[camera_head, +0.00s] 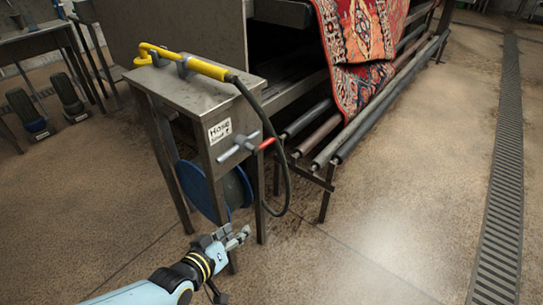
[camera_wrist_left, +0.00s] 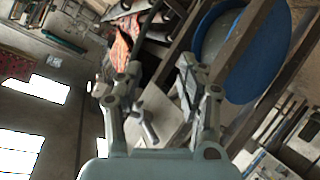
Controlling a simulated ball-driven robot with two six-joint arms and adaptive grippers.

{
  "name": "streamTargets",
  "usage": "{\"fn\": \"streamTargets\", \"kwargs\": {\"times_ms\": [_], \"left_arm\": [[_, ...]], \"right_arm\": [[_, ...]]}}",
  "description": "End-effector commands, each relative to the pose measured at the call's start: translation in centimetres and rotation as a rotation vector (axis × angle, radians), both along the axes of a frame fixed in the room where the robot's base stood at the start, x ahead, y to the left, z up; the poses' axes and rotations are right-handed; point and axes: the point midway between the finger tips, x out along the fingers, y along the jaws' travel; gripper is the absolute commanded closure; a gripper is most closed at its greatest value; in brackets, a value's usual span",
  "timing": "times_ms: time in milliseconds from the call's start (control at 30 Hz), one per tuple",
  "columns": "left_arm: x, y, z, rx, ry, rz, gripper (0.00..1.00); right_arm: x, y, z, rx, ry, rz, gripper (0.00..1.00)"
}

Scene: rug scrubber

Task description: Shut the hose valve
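The hose valve (camera_head: 240,147) is on the front of a grey metal stand (camera_head: 201,95). It has a grey crossbar handle and a red-tipped part at its right. A white label (camera_head: 220,131) reading "Hose" with an up arrow sits just above it. A black hose (camera_head: 272,130) loops down close to the valve's right side. My left gripper (camera_head: 238,238) is low in front of the stand, well below the valve and apart from it. In the left wrist view its two fingers (camera_wrist_left: 160,82) are spread with a gap between them. My right gripper is not in view.
A yellow spray wand (camera_head: 185,63) lies on the stand's top. A blue hose reel (camera_head: 212,190) sits inside its legs. A red patterned rug (camera_head: 365,50) hangs over rollers (camera_head: 365,110) to the right. A floor drain grate (camera_head: 500,180) runs along the right; the floor before it is clear.

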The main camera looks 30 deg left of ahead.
Motion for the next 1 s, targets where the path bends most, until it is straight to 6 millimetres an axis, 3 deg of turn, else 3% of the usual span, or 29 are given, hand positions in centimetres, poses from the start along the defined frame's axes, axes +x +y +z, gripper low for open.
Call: {"fn": "streamTargets", "kwargs": {"times_ms": [33,200,400,667,1000], "left_arm": [[2.1,0.2,0.1,-0.037,-0.091,0.029,0.61],[8.4,1.3,5.0,-0.194,-0.445,0.127,0.61],[11.0,2.1,8.3,-0.296,-0.667,0.172,0.61],[12.8,2.6,10.1,-0.321,-0.727,0.177,0.61],[18.9,4.1,11.4,-0.320,-0.724,0.177,0.61]], "right_arm": [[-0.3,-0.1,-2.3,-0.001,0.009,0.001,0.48],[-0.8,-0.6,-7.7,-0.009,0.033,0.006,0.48],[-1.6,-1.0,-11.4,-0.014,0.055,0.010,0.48],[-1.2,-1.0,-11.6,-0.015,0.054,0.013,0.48],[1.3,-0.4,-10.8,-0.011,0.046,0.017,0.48]]}}
